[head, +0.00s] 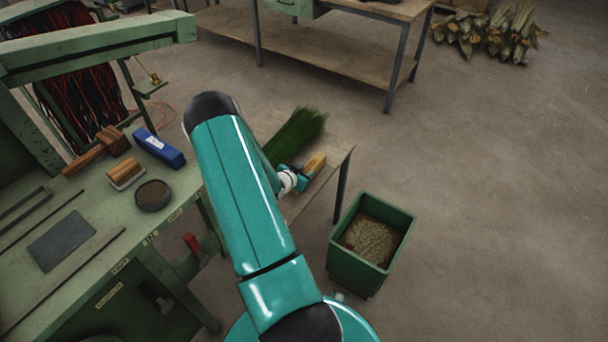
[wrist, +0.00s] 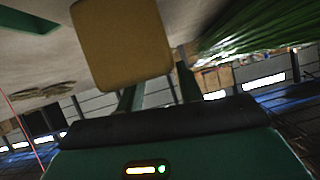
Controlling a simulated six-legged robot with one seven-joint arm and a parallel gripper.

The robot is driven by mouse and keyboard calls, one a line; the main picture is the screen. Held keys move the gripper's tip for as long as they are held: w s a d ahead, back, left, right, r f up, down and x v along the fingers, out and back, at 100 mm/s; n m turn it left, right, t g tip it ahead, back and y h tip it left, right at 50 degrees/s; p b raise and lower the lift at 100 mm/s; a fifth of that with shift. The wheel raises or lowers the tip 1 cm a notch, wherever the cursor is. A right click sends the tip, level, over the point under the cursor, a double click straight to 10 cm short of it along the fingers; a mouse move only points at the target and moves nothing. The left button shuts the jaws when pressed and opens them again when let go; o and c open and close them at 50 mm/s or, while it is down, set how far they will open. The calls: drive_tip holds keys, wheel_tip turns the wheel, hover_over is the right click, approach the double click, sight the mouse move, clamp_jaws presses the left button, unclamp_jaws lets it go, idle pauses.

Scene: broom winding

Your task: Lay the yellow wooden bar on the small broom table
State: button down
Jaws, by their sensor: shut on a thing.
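The yellow wooden bar (head: 315,163) is at the end of my arm in the head view, over or beside the small broom table (head: 335,153). In the wrist view the bar (wrist: 122,42) shows as a yellow-brown block between the fingers. My gripper (head: 303,173) is shut on the bar; its fingers also show in the wrist view (wrist: 158,88). I cannot tell whether the bar touches the table top. My arm hides much of the table. A bundle of green bristles (head: 296,134) lies on the table, just beyond the gripper.
A green bin (head: 344,262) with straw-like scraps stands right of the table. The green workbench (head: 95,215) at left holds a mallet (head: 97,150), a brush (head: 125,173), a blue box (head: 158,147) and a round dish (head: 153,195).

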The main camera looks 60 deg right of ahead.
drive_tip(key=shift+f, duration=0.85)
drive_tip(key=c, duration=0.9)
unclamp_jaws()
drive_tip(key=shift+f, duration=0.15)
drive_tip(key=shift+w+a+r, duration=0.1)
drive_tip(key=shift+a+r, duration=0.15)
drive_tip(key=shift+r, duration=0.05)
drive_tip(key=v, duration=1.1)
drive_tip(key=shift+a+r, duration=0.1)
drive_tip(key=shift+a, duration=0.1)
